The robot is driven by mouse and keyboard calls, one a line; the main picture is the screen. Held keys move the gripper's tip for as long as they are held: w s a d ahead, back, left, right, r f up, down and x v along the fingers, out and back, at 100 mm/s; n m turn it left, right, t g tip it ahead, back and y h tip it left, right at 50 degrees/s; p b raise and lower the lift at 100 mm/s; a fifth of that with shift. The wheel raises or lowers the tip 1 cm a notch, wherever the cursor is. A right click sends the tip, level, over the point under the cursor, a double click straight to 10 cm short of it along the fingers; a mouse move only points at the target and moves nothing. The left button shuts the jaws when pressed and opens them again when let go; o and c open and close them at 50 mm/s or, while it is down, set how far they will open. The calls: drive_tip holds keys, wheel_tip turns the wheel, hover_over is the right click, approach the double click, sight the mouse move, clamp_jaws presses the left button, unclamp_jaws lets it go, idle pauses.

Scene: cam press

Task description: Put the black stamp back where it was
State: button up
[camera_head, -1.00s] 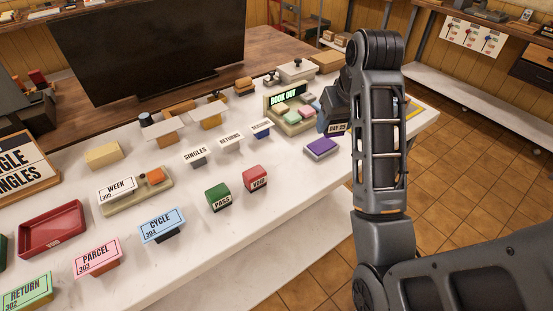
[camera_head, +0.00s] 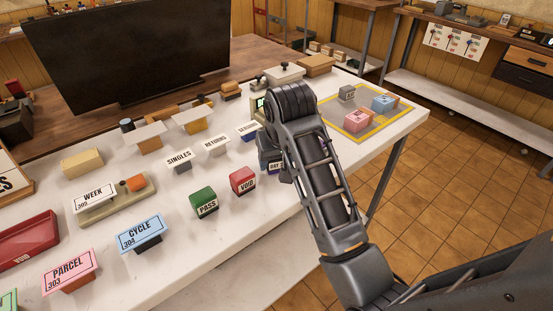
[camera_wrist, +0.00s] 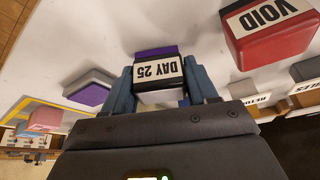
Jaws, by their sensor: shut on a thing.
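My gripper (camera_wrist: 160,88) is shut on a dark stamp (camera_wrist: 158,66) with a white "DAY 25" label and a purple face at its far side in the wrist view. In the head view my gripper (camera_head: 270,153) and the stamp's label (camera_head: 276,166) are partly hidden by my arm, just right of the red VOID stamp (camera_head: 242,181). In the wrist view the VOID stamp (camera_wrist: 272,30) is at the upper right, and a grey pad with a purple top (camera_wrist: 88,92) lies to the left. I cannot tell whether the held stamp touches the counter.
A yellow-bordered mat (camera_head: 399,117) with a pink block (camera_head: 358,119) and a blue block (camera_head: 384,102) lies beyond my arm. My arm hides most of the BOOK OUT tray.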

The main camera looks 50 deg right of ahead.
drive_tip(key=shift+f, duration=0.3)
drive_tip(key=o, duration=0.8)
drive_tip(key=shift+o, duration=0.2)
drive_tip(key=shift+r, duration=0.1)
drive_tip(key=p+v, duration=0.5)
drive_tip(key=v, duration=0.7)
drive_tip(key=shift+r+p, duration=0.1)
drive_tip(key=shift+p, duration=0.25)
